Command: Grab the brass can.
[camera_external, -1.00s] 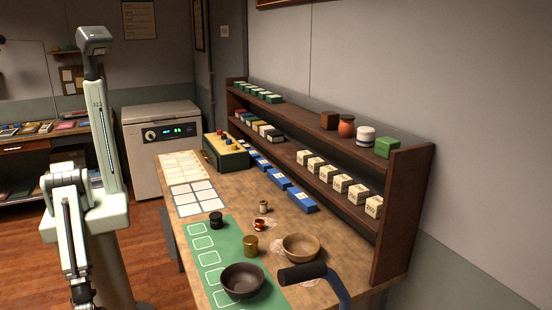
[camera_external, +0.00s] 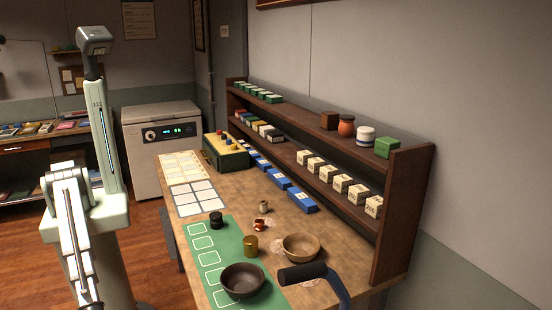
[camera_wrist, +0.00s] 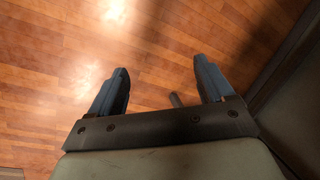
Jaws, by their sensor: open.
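In the external view my arm hangs at the left, off the bench and well apart from the can; the fingertips cannot be made out there.
A dark bowl (camera_external: 242,281), a wooden bowl (camera_external: 300,247), a black jar (camera_external: 216,220) and a small red-brown cup (camera_external: 259,225) stand near the can. A dark-handled object (camera_external: 303,273) sits at the front right. A wooden shelf (camera_external: 402,215) runs along the bench's back.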

